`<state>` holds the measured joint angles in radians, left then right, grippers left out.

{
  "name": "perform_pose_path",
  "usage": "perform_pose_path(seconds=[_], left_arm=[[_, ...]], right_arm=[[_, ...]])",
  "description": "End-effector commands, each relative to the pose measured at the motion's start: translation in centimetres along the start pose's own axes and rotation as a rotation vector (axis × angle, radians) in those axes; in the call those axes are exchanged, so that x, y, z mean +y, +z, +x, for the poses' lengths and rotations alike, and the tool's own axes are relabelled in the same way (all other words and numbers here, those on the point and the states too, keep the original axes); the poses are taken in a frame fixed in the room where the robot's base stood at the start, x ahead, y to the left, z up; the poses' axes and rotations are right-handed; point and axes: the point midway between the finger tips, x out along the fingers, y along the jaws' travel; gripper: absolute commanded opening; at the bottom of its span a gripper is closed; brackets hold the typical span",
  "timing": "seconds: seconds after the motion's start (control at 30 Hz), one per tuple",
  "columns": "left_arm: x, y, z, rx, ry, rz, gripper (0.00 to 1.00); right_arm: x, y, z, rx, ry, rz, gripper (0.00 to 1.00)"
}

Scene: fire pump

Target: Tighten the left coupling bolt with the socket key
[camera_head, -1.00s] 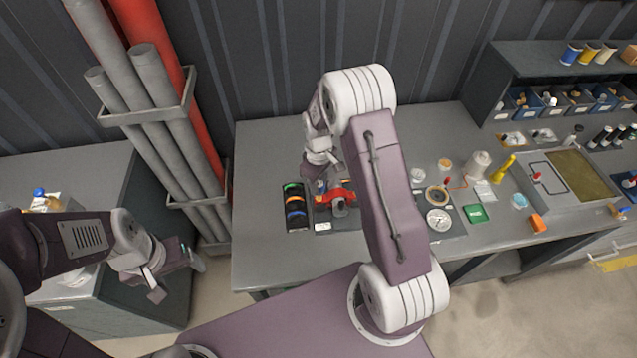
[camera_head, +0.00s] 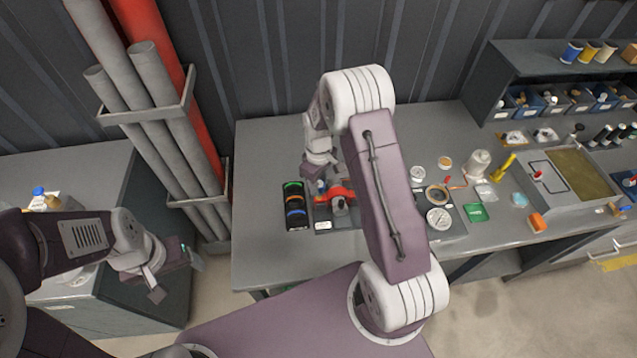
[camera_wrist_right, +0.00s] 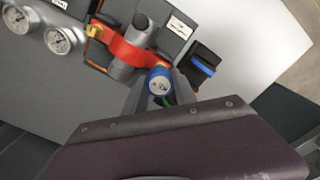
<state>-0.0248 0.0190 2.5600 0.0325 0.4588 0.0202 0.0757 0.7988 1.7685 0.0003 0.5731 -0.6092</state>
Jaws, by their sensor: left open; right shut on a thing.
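The red coupling (camera_head: 338,194) sits on a grey pump part on the bench; in the right wrist view the red coupling (camera_wrist_right: 130,48) has a brass bolt (camera_wrist_right: 96,31) at its far end. My right gripper (camera_head: 319,179) is shut on the blue socket key (camera_wrist_right: 159,82), also seen in the head view (camera_head: 321,187). The key stands at the coupling's left end as the head view shows it. The key hides the left bolt, so I cannot tell whether they touch. My left gripper (camera_head: 180,268) is open and empty, left of the bench.
A black holder (camera_head: 296,212) with green, orange and blue pieces lies just left of the coupling. Gauges (camera_head: 438,219) and small parts lie to the right. Grey pipes (camera_head: 165,120) rise behind the left side. The bench's left rear is clear.

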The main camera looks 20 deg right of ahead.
Motion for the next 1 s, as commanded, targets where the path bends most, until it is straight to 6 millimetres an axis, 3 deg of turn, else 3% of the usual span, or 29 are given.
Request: perform_pose_path(seconds=[1.0], left_arm=[[0.0, 0.1, 0.7, 0.000, 0.000, 0.000, 0.72]], right_arm=[[-0.1, 0.1, 1.2, 0.000, 0.000, 0.000, 0.00]])
